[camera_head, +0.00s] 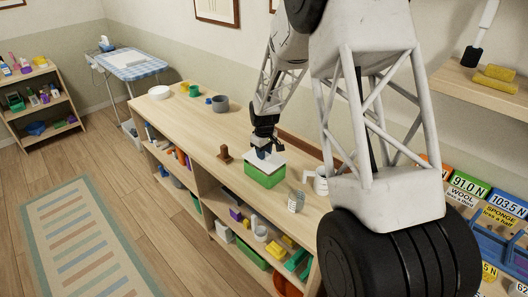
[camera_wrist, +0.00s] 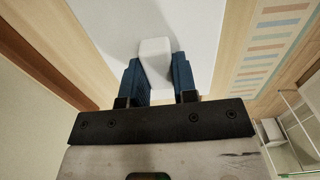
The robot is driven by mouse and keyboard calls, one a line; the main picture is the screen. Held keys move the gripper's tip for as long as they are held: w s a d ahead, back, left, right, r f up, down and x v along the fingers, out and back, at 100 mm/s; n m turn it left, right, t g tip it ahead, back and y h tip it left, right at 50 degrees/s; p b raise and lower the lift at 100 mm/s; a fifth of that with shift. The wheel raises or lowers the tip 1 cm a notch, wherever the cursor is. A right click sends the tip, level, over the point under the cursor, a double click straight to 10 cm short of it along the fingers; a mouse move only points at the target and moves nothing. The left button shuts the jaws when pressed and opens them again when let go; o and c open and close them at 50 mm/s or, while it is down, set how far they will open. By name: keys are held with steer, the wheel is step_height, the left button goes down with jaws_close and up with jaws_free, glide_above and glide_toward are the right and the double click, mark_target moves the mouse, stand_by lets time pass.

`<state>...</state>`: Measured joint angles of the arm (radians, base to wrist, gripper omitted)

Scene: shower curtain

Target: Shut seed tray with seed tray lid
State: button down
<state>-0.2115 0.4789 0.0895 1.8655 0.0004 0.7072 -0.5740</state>
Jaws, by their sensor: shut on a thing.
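The green seed tray (camera_head: 262,179) stands on the wooden counter, below my gripper. The white seed tray lid (camera_head: 276,162) is over the tray's top; I cannot tell whether it rests fully on the rim or sits slightly above it. My gripper (camera_head: 264,150) points down at the lid. In the wrist view, the blue fingers of my gripper (camera_wrist: 160,75) are shut on the white knob of the lid (camera_wrist: 113,25). The lid hides the tray's inside, and the tray does not show clearly in the wrist view.
A brown wooden object (camera_head: 225,155) stands left of the tray on the counter (camera_head: 195,118). A ribbed metallic cup (camera_head: 296,201) and a white mug (camera_head: 320,181) stand to its right. A grey cup (camera_head: 220,104) and a white plate (camera_head: 160,92) are farther back.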

steer(key=shift+f, duration=0.85)
stand_by(0.8)
steer(key=c, duration=0.8)
jaws_free()
steer(key=shift+f, duration=0.1)
steer(key=shift+r, duration=3.95)
steer(key=shift+r, duration=0.1)
step_height(320, 180, up, 4)
steer(key=shift+f, duration=0.1)
steer(key=shift+s+d, duration=0.1)
